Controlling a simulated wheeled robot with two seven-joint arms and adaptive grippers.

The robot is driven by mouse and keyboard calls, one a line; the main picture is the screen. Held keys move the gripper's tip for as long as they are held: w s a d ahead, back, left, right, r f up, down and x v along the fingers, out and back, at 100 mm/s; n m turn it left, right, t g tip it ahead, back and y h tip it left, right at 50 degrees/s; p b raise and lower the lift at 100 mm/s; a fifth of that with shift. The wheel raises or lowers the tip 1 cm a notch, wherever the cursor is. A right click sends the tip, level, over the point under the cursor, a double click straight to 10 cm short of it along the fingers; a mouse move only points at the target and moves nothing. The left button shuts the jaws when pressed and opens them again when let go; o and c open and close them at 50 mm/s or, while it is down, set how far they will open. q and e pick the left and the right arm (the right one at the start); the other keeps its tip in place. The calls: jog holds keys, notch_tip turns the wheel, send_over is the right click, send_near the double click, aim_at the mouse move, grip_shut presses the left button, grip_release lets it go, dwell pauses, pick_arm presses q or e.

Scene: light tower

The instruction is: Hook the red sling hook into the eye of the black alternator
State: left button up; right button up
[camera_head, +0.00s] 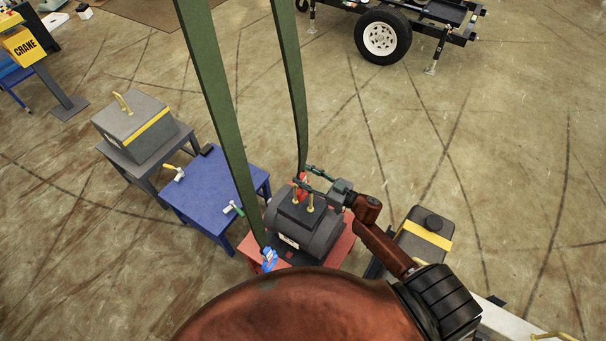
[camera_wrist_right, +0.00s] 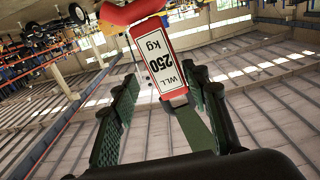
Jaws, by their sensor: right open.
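The black alternator (camera_head: 305,226) sits on a red stand (camera_head: 341,249) in the head view, with brass eyes (camera_head: 310,203) on top. The red sling hook (camera_head: 302,177) hangs just behind the eyes at the end of a green sling. Whether it touches or passes through an eye is hidden. In the right wrist view, the hook's red body (camera_wrist_right: 130,12) and its white "WLL 250 kg" label (camera_wrist_right: 157,62) lie between the fingers. My right gripper (camera_head: 304,175) is open around the hook; its green fingers show in the wrist view (camera_wrist_right: 163,82). My left gripper is out of view.
A blue hook (camera_head: 268,259) on the other green sling (camera_head: 218,95) is at the alternator's near left. A blue table (camera_head: 208,188) with tools and a grey box (camera_head: 134,127) stand left. A black tank (camera_head: 425,232) with a yellow band stands right.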

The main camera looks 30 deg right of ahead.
jog(key=v, duration=1.1)
jog(key=shift+r, duration=0.15)
jog(key=shift+d, duration=0.15)
